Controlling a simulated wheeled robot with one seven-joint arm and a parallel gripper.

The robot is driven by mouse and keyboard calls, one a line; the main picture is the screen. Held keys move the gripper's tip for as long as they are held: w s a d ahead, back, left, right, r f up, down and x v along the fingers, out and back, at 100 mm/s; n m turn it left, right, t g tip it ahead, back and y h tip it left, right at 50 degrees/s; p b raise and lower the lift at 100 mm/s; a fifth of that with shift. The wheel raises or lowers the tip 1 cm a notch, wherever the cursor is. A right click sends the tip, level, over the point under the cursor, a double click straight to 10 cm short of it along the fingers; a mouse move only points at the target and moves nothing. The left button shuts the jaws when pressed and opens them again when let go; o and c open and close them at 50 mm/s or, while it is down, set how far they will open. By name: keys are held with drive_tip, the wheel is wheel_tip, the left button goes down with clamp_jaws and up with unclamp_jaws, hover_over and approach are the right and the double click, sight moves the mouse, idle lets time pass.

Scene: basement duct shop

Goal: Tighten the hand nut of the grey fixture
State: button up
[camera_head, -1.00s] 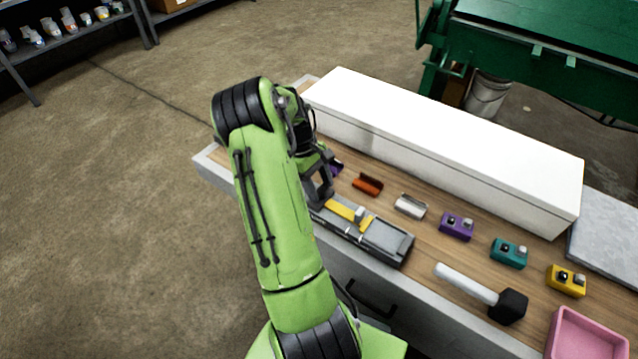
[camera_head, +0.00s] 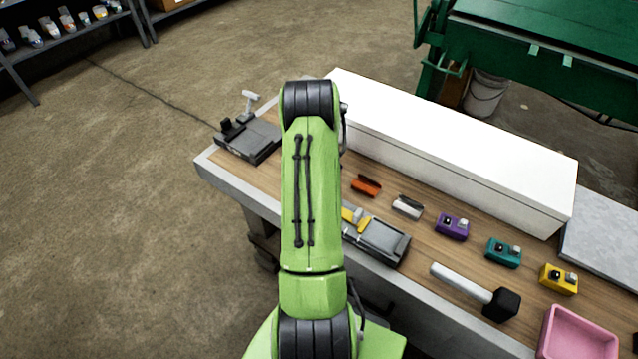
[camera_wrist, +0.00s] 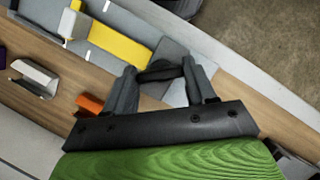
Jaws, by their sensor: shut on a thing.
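The grey fixture (camera_head: 382,241) lies on the bench's front side, with a yellow strip (camera_head: 351,217) along its bed. My arm covers its left end in the head view. In the wrist view the yellow strip (camera_wrist: 120,47) and grey bed (camera_wrist: 172,52) run from upper left toward my gripper (camera_wrist: 160,76). Its two dark fingers are shut on a dark piece at that end, which looks like the hand nut (camera_wrist: 160,70); little of it shows. My gripper is hidden behind my arm in the head view.
A second dark grey fixture (camera_head: 248,140) with a pale T-shaped handle stands at the bench's left end. Orange (camera_head: 366,186) and white (camera_head: 407,207) brackets lie behind the grey fixture. A mallet (camera_head: 478,291) and pink tray (camera_head: 578,334) are right. A long white box (camera_head: 450,150) lines the back.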

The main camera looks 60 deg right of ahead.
drive_tip(key=m+t+p, duration=0.1)
drive_tip(key=m, duration=0.2)
drive_tip(key=shift+s+d+r+m, duration=0.1)
drive_tip(key=shift+m, duration=0.3)
drive_tip(key=shift+m+t+p, duration=0.5)
drive_tip(key=shift+m+t, duration=0.4)
drive_tip(key=shift+m, duration=1)
drive_tip(key=o, duration=1)
drive_tip(key=shift+o, duration=0.2)
drive_tip(key=shift+s, duration=0.1)
drive_tip(key=p+v, duration=0.2)
drive_tip(key=v, duration=1.3)
drive_tip(key=shift+d+r, duration=0.15)
drive_tip(key=shift+d, duration=0.25)
drive_tip(key=shift+s, duration=0.1)
